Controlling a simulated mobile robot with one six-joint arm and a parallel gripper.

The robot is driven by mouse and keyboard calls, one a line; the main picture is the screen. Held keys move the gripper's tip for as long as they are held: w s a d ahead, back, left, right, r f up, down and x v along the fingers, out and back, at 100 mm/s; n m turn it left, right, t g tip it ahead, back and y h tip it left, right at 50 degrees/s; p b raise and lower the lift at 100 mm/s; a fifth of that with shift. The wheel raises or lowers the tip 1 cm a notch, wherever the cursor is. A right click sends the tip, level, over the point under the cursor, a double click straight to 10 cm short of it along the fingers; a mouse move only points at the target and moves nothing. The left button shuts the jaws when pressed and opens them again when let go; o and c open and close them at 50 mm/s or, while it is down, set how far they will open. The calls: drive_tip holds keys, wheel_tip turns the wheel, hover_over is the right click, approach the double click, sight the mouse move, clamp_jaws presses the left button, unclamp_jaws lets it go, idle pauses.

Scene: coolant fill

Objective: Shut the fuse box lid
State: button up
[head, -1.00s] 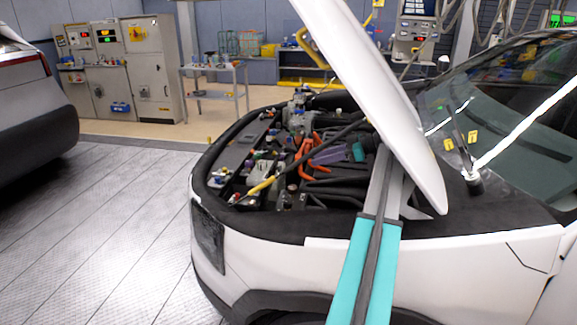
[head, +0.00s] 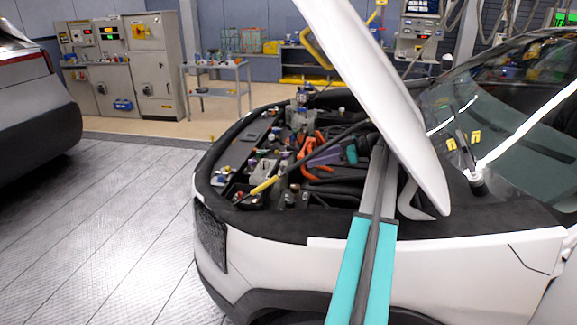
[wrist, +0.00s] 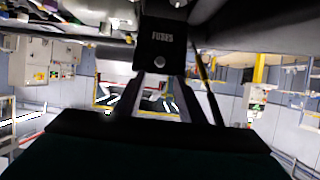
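The fuse box lid (wrist: 160,45) is a black panel marked "FUSES" at the top middle of the wrist view. It looks raised, with its face toward the wrist camera. My gripper (wrist: 163,82) is just below the lid in that view. Its two dark fingers show a gap between them, and their tips end near the lid's lower edge. I cannot tell whether they touch it. In the head view my arm reaches into the engine bay under the raised hood, and the gripper is hidden there. I cannot make out the lid in the head view.
The raised white hood (head: 385,95) slants over my arm. Cables, hoses and caps crowd the engine bay (head: 290,165). The windshield (head: 510,130) is to the right. Another car (head: 35,100) stands at the left, with open floor (head: 120,230) between.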

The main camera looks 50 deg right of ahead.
drive_tip(key=p+x, duration=0.2)
drive_tip(key=x, duration=0.9)
drive_tip(key=shift+p, duration=0.3)
drive_tip(key=shift+d, duration=0.1)
clamp_jaws()
